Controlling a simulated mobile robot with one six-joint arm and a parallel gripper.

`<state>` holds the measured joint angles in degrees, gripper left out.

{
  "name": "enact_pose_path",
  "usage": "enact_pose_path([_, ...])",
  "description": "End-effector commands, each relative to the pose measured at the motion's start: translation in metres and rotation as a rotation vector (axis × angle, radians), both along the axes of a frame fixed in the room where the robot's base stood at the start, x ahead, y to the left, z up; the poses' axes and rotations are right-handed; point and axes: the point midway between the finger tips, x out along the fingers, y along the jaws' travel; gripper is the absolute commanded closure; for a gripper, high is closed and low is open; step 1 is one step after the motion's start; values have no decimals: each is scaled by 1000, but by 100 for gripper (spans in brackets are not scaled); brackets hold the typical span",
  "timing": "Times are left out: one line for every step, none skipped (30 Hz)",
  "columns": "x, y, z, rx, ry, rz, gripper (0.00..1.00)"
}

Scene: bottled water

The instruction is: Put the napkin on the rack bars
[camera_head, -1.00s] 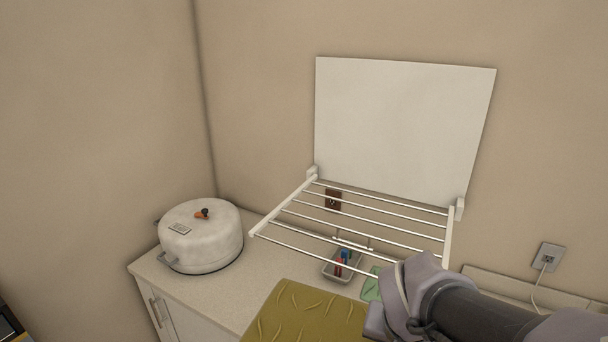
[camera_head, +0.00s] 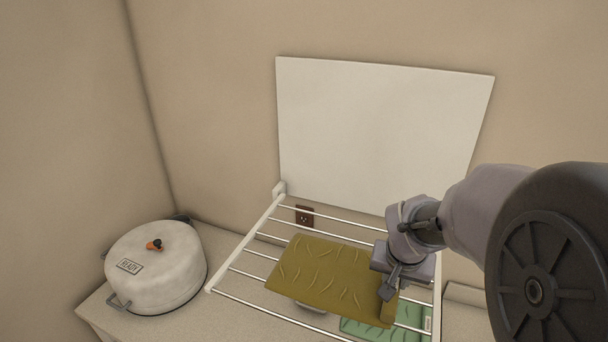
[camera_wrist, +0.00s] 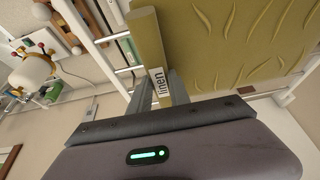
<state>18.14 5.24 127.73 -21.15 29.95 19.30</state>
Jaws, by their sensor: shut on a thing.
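The olive-yellow napkin (camera_head: 322,272) is flat and stiff-looking, with a wavy raised pattern. In the head view it overlaps the middle bars of the white wall-mounted rack (camera_head: 240,248); I cannot tell whether it touches them. My gripper (camera_head: 388,290) is at the napkin's right edge, shut on it. In the wrist view, the fingers of my gripper (camera_wrist: 158,92) pinch the edge of the napkin (camera_wrist: 240,45), beside a tag reading "linen". The rack's bars run left to right, and the napkin hides part of them.
A white panel (camera_head: 380,130) stands behind the rack against the wall. A white lidded pot (camera_head: 155,270) sits on the counter at the left. A green item (camera_head: 385,330) shows below the rack at the front right.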

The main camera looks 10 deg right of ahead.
Motion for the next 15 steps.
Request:
enact_pose_path([7, -9, 1, 2, 2, -4, 100])
enact_pose_path([12, -13, 0, 1, 2, -3, 100])
enact_pose_path([17, -18, 0, 1, 2, -1, 100])
enact_pose_path([20, -21, -1, 0, 1, -2, 100])
enact_pose_path([23, -23, -2, 0, 1, -2, 100])
enact_pose_path([25, -25, -3, 1, 1, -1, 100])
enact_pose_path([26, -26, -5, 1, 1, -1, 100])
enact_pose_path([26, -27, -10, 1, 3, -1, 100])
enact_pose_path([26, -27, -19, 2, 5, 1, 100])
enact_pose_path([26, -27, -26, 2, 5, 1, 100])
enact_pose_path([26, -27, -31, 1, 4, 1, 100])
enact_pose_path([27, -27, -36, 1, 3, 1, 100])
enact_pose_path([27, -27, -38, 0, 1, 1, 100])
enact_pose_path([27, -27, -39, 1, 1, 0, 100])
enact_pose_path([27, -26, -40, 1, -1, 0, 100])
